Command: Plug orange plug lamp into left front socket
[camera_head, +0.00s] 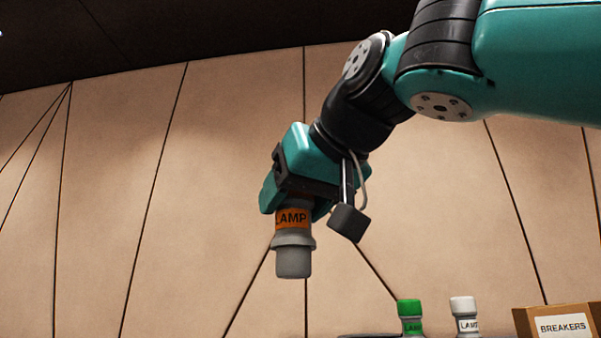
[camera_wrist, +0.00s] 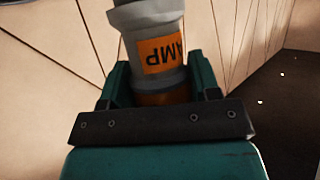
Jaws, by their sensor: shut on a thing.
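The orange lamp plug (camera_head: 293,240) is grey with an orange band that reads LAMP. My gripper (camera_head: 290,203) is shut on its upper end and holds it in the air, nearly upright, with the grey end down. In the wrist view the plug (camera_wrist: 155,55) sits between the two teal fingers of my gripper (camera_wrist: 160,88), its label upside down. No socket shows in either view.
A green-banded lamp plug (camera_head: 410,318) and a white-banded lamp plug (camera_head: 464,317) stand at the bottom right, below my gripper. A cardboard box marked BREAKERS (camera_head: 560,323) is right of them. A dark surface edge (camera_head: 365,335) shows at the bottom. Panelled beige wall fills the background.

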